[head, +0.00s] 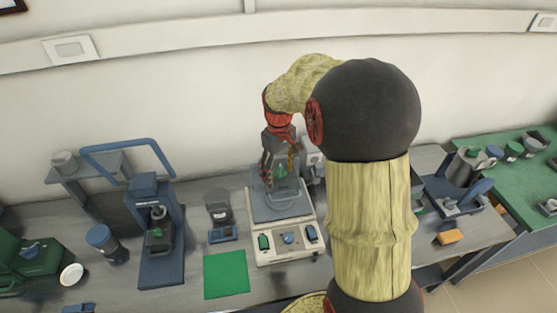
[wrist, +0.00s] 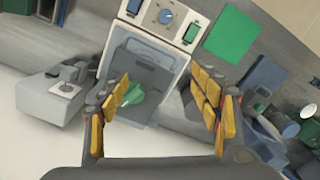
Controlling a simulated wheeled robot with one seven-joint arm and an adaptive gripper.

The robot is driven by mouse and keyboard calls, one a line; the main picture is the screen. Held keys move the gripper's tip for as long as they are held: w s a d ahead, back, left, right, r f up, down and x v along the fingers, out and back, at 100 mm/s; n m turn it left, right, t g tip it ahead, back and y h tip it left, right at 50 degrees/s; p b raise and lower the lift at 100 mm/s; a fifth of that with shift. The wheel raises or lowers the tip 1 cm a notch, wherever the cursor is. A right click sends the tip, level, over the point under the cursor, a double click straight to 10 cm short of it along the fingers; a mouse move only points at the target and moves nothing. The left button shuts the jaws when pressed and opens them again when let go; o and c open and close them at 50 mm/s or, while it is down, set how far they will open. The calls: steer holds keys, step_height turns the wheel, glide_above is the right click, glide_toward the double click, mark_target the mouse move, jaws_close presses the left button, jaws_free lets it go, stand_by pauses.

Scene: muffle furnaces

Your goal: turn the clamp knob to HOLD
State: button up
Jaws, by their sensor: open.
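A beige device (head: 291,247) stands on the bench with a grey plate (head: 282,208) on top. A green knob-like part (wrist: 130,93) shows over the plate in the wrist view, near the left finger. A round blue knob (wrist: 165,16) sits on the device's front panel, also seen in the head view (head: 287,239). I cannot tell which one is the clamp knob, and no HOLD mark is readable. My gripper (wrist: 163,88) is open above the plate, with the green part between its fingers in the picture; contact cannot be told. The head view shows the gripper (head: 279,168) pointing down.
Left of the device are a green mat (head: 226,274), a dark jar (head: 219,206) and a blue press-like stand (head: 157,235). A grey block (wrist: 50,97) is close beside the device in the wrist view. More equipment stands right (head: 458,190), partly behind my arm.

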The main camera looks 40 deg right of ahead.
mark_target(279, 169)
steer(key=w+d+n, duration=0.1)
steer(key=w, duration=0.1)
steer(key=w+d+n, duration=0.2)
steer(key=w, duration=0.1)
steer(key=w+d+n, duration=0.2)
steer(key=shift+w+d, duration=0.25)
steer(key=shift+w+r+n, duration=0.1)
steer(key=shift+r+n, duration=0.3)
steer(key=shift+n, duration=0.3)
steer(key=shift+s+n, duration=0.2)
steer(key=shift+n, duration=0.3)
steer(key=shift+f+n, duration=0.3)
step_height(279, 169, down, 7)
steer(key=shift+f, duration=0.15)
steer(key=shift+c, duration=0.6)
steer(key=c, duration=1)
